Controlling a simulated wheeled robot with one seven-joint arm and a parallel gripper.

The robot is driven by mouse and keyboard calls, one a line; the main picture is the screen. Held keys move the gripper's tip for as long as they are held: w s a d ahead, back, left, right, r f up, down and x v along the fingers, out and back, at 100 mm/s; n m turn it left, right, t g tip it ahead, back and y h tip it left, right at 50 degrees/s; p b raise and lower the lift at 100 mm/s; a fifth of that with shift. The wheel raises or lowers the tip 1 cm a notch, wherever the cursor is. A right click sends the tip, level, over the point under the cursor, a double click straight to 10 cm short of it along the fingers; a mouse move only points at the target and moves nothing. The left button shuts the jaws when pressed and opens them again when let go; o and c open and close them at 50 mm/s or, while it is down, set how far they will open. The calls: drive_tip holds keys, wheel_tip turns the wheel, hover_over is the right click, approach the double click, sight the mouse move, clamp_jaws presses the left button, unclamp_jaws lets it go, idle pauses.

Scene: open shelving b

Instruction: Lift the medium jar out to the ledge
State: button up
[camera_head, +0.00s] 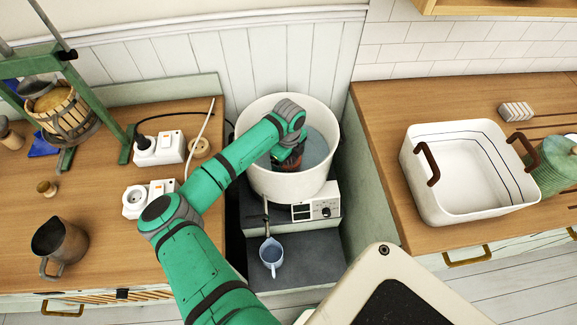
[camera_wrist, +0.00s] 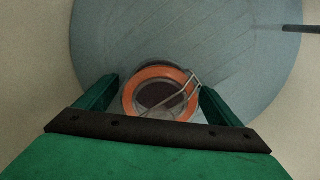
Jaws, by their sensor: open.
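A jar (camera_wrist: 158,94) with an orange ring on its top and a wire bail across it shows from above in the wrist view. It is inside the big white pot (camera_head: 262,180), which holds bluish water. My gripper (camera_wrist: 157,86) is open, with one green finger to the left of the jar's top and one to the right. I cannot tell whether the fingers touch it. In the head view my arm reaches down into the pot and hides most of the jar. No label tells the jar's size, and I cannot tell which surface is the ledge.
The pot's wall surrounds my gripper. A control box (camera_head: 316,207) and a spout with a small blue cup (camera_head: 271,252) are at its front. The left counter holds power sockets (camera_head: 160,148) and a metal jug (camera_head: 58,246). A white basin (camera_head: 462,170) stands on the right counter.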

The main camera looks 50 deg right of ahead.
drive_tip(key=shift+c, duration=0.4)
drive_tip(key=c, duration=1.9)
drive_tip(key=shift+r, duration=0.2)
drive_tip(key=shift+r, duration=11.55)
